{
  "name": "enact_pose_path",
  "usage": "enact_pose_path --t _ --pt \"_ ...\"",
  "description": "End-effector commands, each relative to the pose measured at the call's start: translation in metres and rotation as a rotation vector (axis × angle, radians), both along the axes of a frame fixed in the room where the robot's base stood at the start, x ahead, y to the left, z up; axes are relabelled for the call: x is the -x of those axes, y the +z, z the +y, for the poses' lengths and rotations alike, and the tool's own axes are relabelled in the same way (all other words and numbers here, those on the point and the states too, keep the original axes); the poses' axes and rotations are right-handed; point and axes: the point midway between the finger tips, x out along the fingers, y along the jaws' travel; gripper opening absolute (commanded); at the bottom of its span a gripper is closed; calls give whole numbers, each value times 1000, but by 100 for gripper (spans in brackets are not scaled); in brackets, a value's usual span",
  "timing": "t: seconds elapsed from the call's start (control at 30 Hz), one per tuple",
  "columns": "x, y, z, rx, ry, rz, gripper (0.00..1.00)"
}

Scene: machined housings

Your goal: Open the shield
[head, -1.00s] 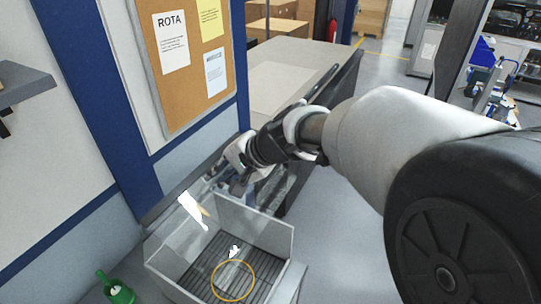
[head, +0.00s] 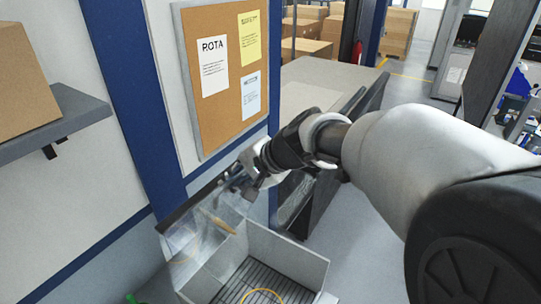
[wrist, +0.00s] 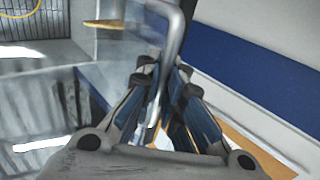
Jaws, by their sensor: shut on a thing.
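The shield (head: 188,240) is a clear panel with a dark bar along its upper edge. It stands raised and tilted at the left side of a grey open-topped housing (head: 288,262). My gripper (head: 238,184) is at the right end of the dark bar, above the housing. In the wrist view my gripper (wrist: 163,78) is shut on a bent grey metal handle (wrist: 178,32) of the shield. Clear panel with bright glare (wrist: 40,143) fills the lower left there. The exact contact is small and partly hidden by the fingers.
A yellow ring (head: 262,292) lies on the slatted housing floor. A blue post (head: 135,110) and a wall with a cork board (head: 226,132) stand close behind my gripper. A shelf (head: 60,118) with a box is at left. Clear floor (head: 350,245) lies right of the housing.

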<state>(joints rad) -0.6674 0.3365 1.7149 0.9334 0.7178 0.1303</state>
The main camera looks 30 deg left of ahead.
Motion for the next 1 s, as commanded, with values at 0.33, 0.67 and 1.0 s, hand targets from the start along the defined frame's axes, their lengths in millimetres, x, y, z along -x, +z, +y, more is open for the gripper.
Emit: enact_pose_path --t 0.33,0.67,1.0 --pt "-1 3 0 -4 1 -5 28" --pt "0 2 -1 -2 0 -3 29" --pt "1 40 -38 -5 -3 -6 29"
